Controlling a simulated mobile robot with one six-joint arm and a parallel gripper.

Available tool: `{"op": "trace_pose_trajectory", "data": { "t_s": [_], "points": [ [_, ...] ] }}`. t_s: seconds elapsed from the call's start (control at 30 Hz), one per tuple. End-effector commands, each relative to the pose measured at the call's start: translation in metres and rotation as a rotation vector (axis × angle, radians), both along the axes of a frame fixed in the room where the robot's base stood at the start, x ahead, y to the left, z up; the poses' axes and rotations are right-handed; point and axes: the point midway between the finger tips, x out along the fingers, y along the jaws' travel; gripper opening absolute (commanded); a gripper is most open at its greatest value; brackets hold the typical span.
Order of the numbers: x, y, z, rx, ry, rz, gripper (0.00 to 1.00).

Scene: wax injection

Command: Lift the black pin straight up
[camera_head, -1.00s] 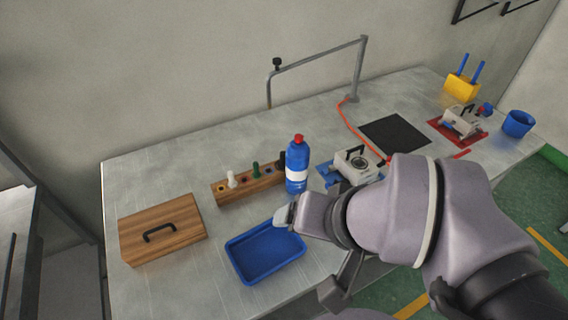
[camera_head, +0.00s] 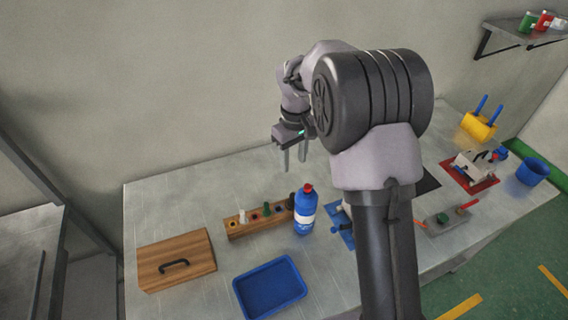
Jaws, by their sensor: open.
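The wooden pin rack (camera_head: 243,230) stands on the metal table, left of the blue bottle. The black pin (camera_head: 290,201) is at the rack's right end, right beside the bottle, which partly hides that end. A white pin (camera_head: 242,216) and a green pin (camera_head: 266,209) stand farther left in the rack. My gripper (camera_head: 295,160) is raised above the right end of the rack, its fingers pointing down. The jaws are open and empty, clear above the black pin in the picture.
The blue bottle (camera_head: 305,214) with a red cap stands close to the black pin. A blue tray (camera_head: 240,294) and a wooden lidded box (camera_head: 152,263) are in front and to the left. My arm hides much of the table's right half.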

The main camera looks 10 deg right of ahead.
Motion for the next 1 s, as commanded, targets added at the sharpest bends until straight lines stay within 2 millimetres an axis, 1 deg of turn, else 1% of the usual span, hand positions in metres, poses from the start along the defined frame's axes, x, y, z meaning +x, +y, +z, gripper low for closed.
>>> {"op": "trace_pose_trajectory", "data": {
  "t_s": [0.07,0.17,0.2,0.3,0.4,0.5,0.67,0.77,0.8,0.87,0.93,1.0],
  "points": [
    [0.003,0.000,-0.012,-0.002,0.009,0.012,0.45],
    [0.002,-0.001,-0.041,-0.003,0.013,0.014,0.45],
    [0.002,-0.001,-0.054,-0.003,0.012,0.013,0.45],
    [0.001,-0.001,-0.086,-0.003,0.012,0.013,0.45],
    [0.001,-0.001,-0.110,-0.002,0.010,0.010,0.45],
    [0.002,-0.001,-0.124,-0.002,0.009,0.011,0.45],
    [0.001,-0.001,-0.138,-0.002,0.009,0.010,0.45],
    [0.001,-0.003,-0.157,-0.002,0.009,0.009,0.45],
    [0.001,-0.003,-0.167,-0.002,0.010,0.009,0.45],
    [0.001,-0.003,-0.177,-0.001,0.009,0.009,0.45],
    [0.001,-0.003,-0.182,-0.002,0.008,0.009,0.45],
    [0.001,-0.003,-0.181,-0.002,0.007,0.009,0.45]
  ]
}}
